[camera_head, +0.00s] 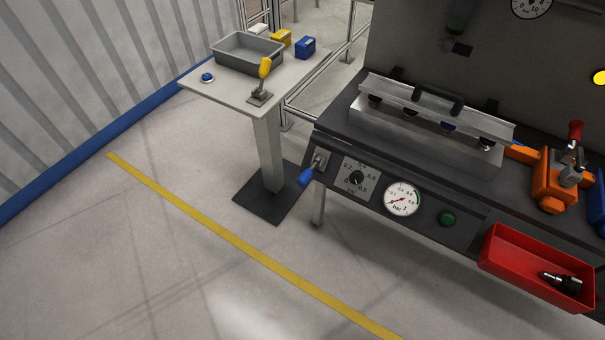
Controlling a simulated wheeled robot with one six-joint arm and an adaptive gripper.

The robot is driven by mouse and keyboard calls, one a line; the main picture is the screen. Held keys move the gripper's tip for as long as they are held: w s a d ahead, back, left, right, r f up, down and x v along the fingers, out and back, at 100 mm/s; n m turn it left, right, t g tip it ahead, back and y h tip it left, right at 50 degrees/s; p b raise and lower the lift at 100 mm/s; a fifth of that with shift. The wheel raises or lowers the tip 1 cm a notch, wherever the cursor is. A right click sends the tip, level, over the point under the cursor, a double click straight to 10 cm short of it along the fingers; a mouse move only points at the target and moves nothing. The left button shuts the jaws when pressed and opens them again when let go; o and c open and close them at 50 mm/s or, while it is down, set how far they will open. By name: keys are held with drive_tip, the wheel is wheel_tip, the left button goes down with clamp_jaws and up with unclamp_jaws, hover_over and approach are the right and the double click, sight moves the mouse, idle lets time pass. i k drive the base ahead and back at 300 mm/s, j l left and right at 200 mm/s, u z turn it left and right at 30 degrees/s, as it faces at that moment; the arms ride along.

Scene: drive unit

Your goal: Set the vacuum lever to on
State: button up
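A lever with a blue handle (306,177) sits at the left end of the workbench's dark front panel (469,235). Its handle tilts down and to the left from a small metal mount. Next to it on the panel are a square dial with a black knob (356,178) and a round white bar gauge (402,199) with a red needle. A second lever with a yellow handle (265,68) stands upright on the side table. No label tells which lever is for vacuum. My gripper is not in view.
A side table (208,95) holds a grey bin (247,52) and small blue and yellow boxes. A red tray (535,268) juts from the bench front at the right. An orange clamp (552,180) stands on the bench. The floor left of the yellow line (240,243) is clear.

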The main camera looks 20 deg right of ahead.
sight(305, 176)
drive_tip(key=i+l+u, duration=0.2)
drive_tip(key=u, duration=0.15)
drive_tip(key=i+l+u, duration=0.2)
drive_tip(key=l+u, duration=0.2)
